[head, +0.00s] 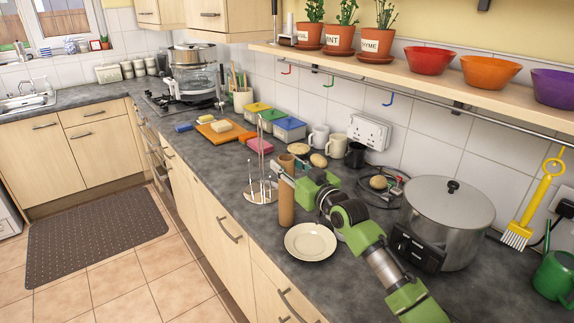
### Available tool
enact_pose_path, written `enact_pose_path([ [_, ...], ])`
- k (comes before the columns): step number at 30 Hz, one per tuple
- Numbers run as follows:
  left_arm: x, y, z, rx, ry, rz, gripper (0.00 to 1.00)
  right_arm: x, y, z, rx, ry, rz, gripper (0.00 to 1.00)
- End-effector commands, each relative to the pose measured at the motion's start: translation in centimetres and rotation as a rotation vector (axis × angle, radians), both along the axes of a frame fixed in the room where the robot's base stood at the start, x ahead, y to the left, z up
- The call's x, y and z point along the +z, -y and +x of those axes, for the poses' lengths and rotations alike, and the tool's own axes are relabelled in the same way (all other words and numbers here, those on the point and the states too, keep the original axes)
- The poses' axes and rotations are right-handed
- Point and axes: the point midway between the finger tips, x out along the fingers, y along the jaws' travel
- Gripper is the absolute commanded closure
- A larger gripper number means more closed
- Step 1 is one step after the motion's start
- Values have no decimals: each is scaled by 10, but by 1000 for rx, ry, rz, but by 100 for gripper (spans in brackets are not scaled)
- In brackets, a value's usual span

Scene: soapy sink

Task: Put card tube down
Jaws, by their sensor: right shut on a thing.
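My left gripper is not in the head view.
A metal stand (261,190) is close to the tube's left. A large steel pot (447,220) stands further right. Mugs (336,146) and bread rolls (318,160) lie behind. Bare worktop (215,160) shows at left.

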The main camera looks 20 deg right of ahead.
Motion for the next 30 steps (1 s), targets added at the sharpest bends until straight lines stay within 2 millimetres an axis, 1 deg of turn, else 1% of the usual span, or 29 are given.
enact_pose_path([
  [1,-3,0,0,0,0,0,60,-3,0,0,0,-1,0,85],
  [2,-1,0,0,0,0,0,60,-2,0,0,0,0,0,57],
  [3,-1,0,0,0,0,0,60,-2,0,0,0,0,0,48],
  [12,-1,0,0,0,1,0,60,-1,0,0,0,-1,0,48],
  [16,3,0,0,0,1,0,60,3,0,-1,0,-1,0,48],
  [17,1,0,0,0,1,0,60,0,1,-3,0,-2,-1,48],
  [20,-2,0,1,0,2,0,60,-1,4,-14,1,-1,0,48],
  [23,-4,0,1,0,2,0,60,-1,8,-30,1,-2,-1,48],
  [30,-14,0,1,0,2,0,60,-2,20,-74,0,-2,-1,48],
])
